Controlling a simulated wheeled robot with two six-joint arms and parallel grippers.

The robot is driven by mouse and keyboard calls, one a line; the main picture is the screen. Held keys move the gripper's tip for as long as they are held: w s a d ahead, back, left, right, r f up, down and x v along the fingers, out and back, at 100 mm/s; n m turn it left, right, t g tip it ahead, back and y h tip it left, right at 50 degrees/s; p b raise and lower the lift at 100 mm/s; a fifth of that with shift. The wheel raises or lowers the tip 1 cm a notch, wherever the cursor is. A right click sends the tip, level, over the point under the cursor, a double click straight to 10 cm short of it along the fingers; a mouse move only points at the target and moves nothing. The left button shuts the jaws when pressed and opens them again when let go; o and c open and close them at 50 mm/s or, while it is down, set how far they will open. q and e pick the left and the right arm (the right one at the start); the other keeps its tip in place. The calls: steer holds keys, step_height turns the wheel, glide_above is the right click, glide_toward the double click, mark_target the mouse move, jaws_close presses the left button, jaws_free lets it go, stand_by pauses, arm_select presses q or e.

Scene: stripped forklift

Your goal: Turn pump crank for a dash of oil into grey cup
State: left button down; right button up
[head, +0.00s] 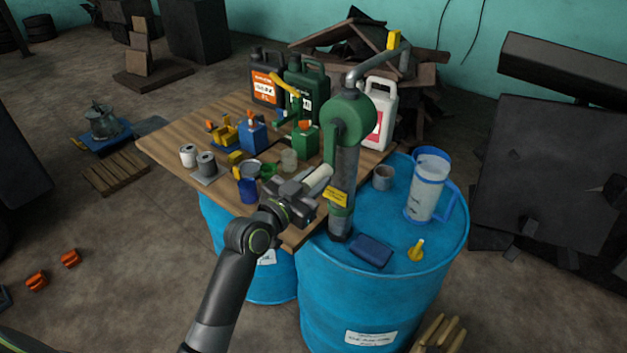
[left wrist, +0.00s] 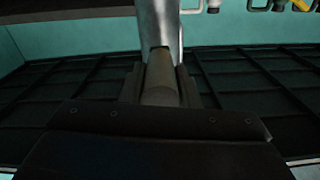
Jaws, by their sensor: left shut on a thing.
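The pump (head: 350,120) has a round green head on a grey column standing on a blue drum. A grey bent pipe rises from its head to the upper right. My left gripper (head: 310,190) is beside the column, shut on a pale cylinder that appears to be the crank handle (head: 318,178). In the left wrist view the handle (left wrist: 161,80) sits between the fingers, against a silver bar. A grey cup (head: 383,178) stands on the drum right of the column. Cup contents cannot be seen. My right gripper is not in view.
The wooden table (head: 165,140) holds several cups, bottles and large jugs. On the drum (head: 440,235) are a clear jug (head: 427,185) with blue trim, a folded blue cloth (head: 371,250) and a yellow funnel-like piece (head: 416,250).

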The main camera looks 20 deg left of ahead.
arm_select(q)
steer(key=shift+w+a+f+b, duration=0.1)
steer(key=shift+a+f+b, duration=0.05)
steer(key=shift+b, duration=0.35)
steer(key=shift+w+a+m+b, duration=0.2)
steer(key=shift+a+m+b, duration=0.35)
steer(key=shift+m+b, duration=0.45)
steer(key=shift+w+a+r+m+b, duration=0.2)
steer(key=shift+a+r+m+b, duration=0.2)
steer(key=shift+a+m+b, duration=0.4)
steer(key=shift+d, duration=0.1)
steer(key=c, duration=1.1)
jaws_free()
